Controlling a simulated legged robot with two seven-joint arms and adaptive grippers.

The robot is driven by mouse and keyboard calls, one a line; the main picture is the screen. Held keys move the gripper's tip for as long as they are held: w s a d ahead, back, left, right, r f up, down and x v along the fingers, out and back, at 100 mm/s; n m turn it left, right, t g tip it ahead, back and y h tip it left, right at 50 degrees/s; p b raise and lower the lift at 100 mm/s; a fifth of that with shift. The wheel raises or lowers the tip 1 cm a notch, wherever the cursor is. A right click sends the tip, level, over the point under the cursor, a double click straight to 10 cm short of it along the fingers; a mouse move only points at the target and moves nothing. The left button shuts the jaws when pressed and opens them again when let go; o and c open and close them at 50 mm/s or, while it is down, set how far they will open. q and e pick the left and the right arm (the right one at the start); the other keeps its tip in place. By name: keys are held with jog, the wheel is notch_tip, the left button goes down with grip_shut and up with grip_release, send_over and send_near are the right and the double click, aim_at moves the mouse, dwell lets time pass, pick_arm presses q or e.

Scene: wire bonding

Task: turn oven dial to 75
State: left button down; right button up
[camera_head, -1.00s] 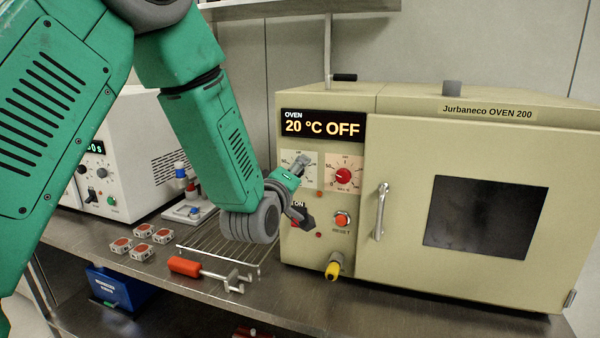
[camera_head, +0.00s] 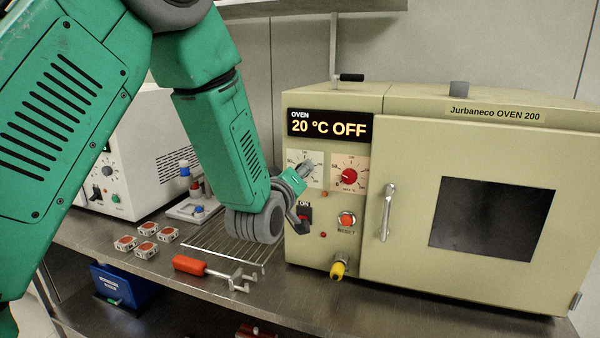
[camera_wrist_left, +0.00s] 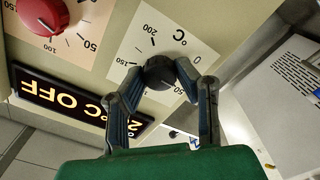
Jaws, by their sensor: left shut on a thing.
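The cream oven (camera_head: 470,270) stands at the right, and its display (camera_head: 329,125) reads 20 °C OFF. Its temperature dial (camera_head: 308,163) is on a white scale plate at the upper left of the panel, partly hidden by my gripper. My left gripper (camera_head: 301,172) is at this dial. In the left wrist view its two fingers (camera_wrist_left: 160,80) are shut on the knob from both sides. My right gripper is not in view.
A red dial (camera_head: 348,176) sits right beside the temperature dial. Below are a black ON switch (camera_head: 304,215), a red RESET button (camera_head: 346,219) and a yellow-tipped knob (camera_head: 338,270).

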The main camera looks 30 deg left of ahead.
pick_arm(q)
jog(key=m, duration=0.7)
jog(key=f+m, duration=0.1)
jog(key=m, duration=0.2)
jog(key=shift+s+d+m+p, duration=0.15)
jog(key=shift+m+p, duration=0.15)
jog(key=shift+p, duration=0.05)
dwell(0.4)
jog(key=c, duration=1.2)
grip_release()
jog(key=shift+r, duration=0.1)
jog(key=shift+r, duration=0.15)
jog(key=v, duration=0.7)
